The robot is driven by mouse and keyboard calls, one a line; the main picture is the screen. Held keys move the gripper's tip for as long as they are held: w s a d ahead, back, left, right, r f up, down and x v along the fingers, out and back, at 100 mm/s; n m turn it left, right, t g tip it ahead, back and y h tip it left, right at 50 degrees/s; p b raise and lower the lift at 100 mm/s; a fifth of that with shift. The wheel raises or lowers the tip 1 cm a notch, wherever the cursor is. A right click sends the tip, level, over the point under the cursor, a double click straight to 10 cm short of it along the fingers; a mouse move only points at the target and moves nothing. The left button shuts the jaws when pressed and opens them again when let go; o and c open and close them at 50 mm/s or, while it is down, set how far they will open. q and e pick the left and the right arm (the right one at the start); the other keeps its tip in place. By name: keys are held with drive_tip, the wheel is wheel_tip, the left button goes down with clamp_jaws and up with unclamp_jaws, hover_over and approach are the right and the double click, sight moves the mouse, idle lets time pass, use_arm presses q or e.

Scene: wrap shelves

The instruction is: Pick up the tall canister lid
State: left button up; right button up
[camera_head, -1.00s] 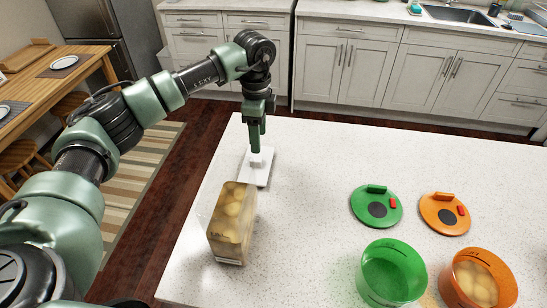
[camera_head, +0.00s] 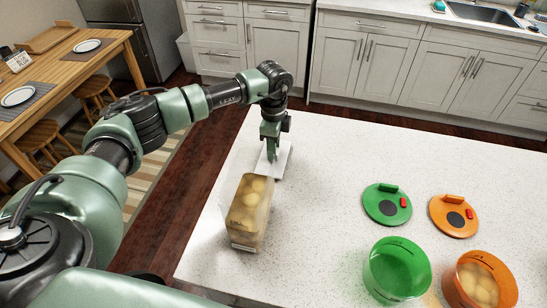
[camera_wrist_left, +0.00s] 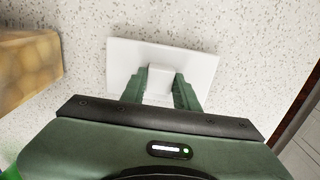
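The tall canister lid (camera_head: 285,161) is a white rectangular plate with a small raised knob, lying at the left part of the counter. It also shows in the left wrist view (camera_wrist_left: 203,63). My left gripper (camera_head: 271,155) reaches down over it from above. In the left wrist view its two green fingers (camera_wrist_left: 162,82) stand on either side of the knob and appear to touch it. The tall canister (camera_head: 249,212), clear and filled with yellowish round pieces, stands uncovered just in front of the lid. It shows partly at the left wrist view's left edge (camera_wrist_left: 28,65). My right gripper is not in view.
A green lid (camera_head: 387,204) and an orange lid (camera_head: 453,216) lie on the right of the counter (camera_head: 330,215). A green container (camera_head: 397,270) and an orange container (camera_head: 480,280) stand in front of them. The counter's middle is clear.

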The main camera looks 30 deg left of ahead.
use_arm(q)
clamp_jaws()
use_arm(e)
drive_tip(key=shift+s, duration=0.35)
use_arm(q)
drive_tip(key=shift+r, duration=0.1)
